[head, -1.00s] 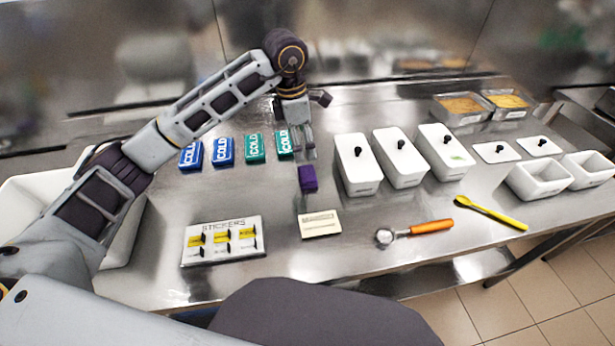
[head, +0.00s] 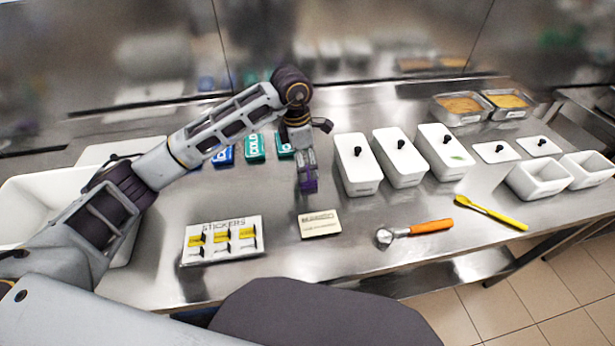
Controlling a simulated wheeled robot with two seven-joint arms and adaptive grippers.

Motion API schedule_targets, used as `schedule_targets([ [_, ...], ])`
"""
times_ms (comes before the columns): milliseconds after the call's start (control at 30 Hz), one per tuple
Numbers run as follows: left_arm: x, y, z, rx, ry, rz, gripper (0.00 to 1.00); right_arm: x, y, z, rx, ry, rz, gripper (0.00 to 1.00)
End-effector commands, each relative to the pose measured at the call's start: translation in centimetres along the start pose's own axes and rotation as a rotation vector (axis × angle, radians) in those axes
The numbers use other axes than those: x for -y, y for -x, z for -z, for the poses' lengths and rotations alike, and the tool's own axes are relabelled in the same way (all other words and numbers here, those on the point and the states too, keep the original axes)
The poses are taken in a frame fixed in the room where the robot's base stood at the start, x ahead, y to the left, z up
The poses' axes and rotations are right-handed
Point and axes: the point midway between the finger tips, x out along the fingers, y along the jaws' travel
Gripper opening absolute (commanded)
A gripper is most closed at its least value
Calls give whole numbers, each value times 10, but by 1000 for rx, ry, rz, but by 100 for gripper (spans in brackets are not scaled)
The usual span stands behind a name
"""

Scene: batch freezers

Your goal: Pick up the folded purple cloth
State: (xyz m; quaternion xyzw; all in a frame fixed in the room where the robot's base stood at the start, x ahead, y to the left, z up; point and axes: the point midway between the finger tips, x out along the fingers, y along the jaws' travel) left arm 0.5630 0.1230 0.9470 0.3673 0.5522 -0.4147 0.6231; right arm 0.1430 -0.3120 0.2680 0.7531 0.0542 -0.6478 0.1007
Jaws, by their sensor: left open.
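The folded purple cloth (head: 309,185) lies on the steel counter, left of the white lidded tubs and behind the small cream card. My left gripper (head: 307,180) points down right at the cloth, with its fingers open around or just over it. The fingers and wrist hide much of the cloth, so I cannot tell whether they touch it. My right gripper is not in view.
White lidded tubs (head: 359,177) stand close on the right. Blue and green COLD packs (head: 255,148) lie behind on the left. A sticker board (head: 222,240), a cream card (head: 320,224), an orange-handled scoop (head: 430,226) and a yellow spatula (head: 490,212) lie in front.

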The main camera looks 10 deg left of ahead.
Motion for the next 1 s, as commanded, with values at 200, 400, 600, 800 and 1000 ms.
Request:
schedule_targets([
  [200,-1,-10,0,-1,1,1,92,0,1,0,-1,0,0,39],
  [400,-3,-31,-1,0,0,2,92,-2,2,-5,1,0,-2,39],
  [600,-3,-48,-1,0,0,1,92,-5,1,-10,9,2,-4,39],
  [800,-3,-52,-1,0,-1,0,92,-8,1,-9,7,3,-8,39],
  [1000,-3,-52,-1,0,0,0,92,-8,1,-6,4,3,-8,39],
])
